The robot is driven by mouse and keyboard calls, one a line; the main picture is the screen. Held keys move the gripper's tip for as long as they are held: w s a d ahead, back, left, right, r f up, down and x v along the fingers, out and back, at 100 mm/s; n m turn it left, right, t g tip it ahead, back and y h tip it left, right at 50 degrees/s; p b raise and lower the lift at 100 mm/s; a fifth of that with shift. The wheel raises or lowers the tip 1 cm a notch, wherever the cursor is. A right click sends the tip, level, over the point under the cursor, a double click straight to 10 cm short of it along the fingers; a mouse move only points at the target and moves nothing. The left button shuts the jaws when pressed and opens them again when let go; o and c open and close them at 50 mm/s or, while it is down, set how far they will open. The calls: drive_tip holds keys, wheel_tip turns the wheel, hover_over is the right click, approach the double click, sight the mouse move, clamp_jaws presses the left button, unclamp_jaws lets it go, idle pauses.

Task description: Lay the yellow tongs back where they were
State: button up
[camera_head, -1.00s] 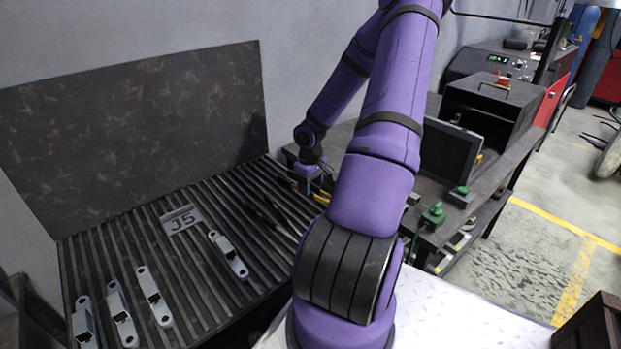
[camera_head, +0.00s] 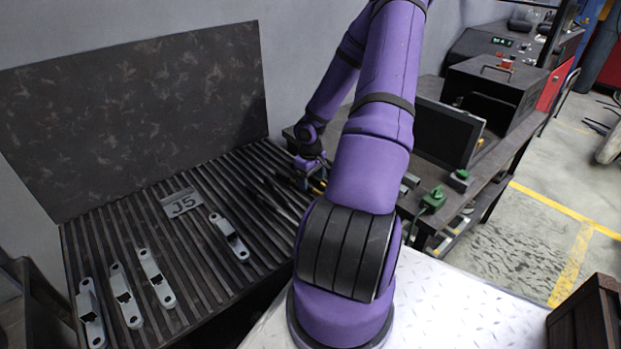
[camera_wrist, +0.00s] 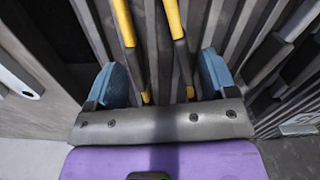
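The yellow tongs (camera_wrist: 174,22) show in the wrist view as two yellow handles with dark metal parts, lying over the slats of the bench. My gripper (camera_wrist: 163,80) is open, with its blue pads on either side of both handles. A gap shows between the right pad and the right handle; the left pad is very close to the left handle, and I cannot tell if they touch. In the head view my gripper (camera_head: 308,178) is low at the right end of the slatted bench (camera_head: 150,215), and only a little yellow shows beside it.
Dark tools (camera_head: 280,196) lie on the slats just left of my gripper. A J5 plate (camera_head: 182,203) and several galvanized brackets (camera_head: 228,236) lie further left. A dark panel (camera_head: 140,110) stands behind. A workbench with a screen (camera_head: 445,133) and green clamps (camera_head: 434,199) is to the right.

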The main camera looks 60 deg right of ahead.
drive_tip(key=shift+r, duration=0.1)
wheel_tip(320, 180, up, 11)
drive_tip(key=shift+f, duration=0.2)
idle(0.5)
drive_tip(key=shift+w, duration=0.1)
idle(0.4)
drive_tip(key=w+a+r+h, duration=0.3)
drive_tip(key=a+r+h, duration=0.1)
drive_tip(key=a+r, duration=1.75)
drive_tip(key=s+a+r+t+y, duration=0.2)
drive_tip(key=s+a+r, duration=0.3)
drive_tip(key=s+a, duration=0.1)
drive_tip(key=s+a+r+n+t+y, duration=0.1)
drive_tip(key=s+a+r+t+y, duration=0.1)
drive_tip(key=s+a+r, duration=0.3)
drive_tip(key=s+a+t, duration=0.1)
drive_tip(key=a, duration=0.3)
drive_tip(key=shift+a+n, duration=0.15)
drive_tip(key=shift+n, duration=0.15)
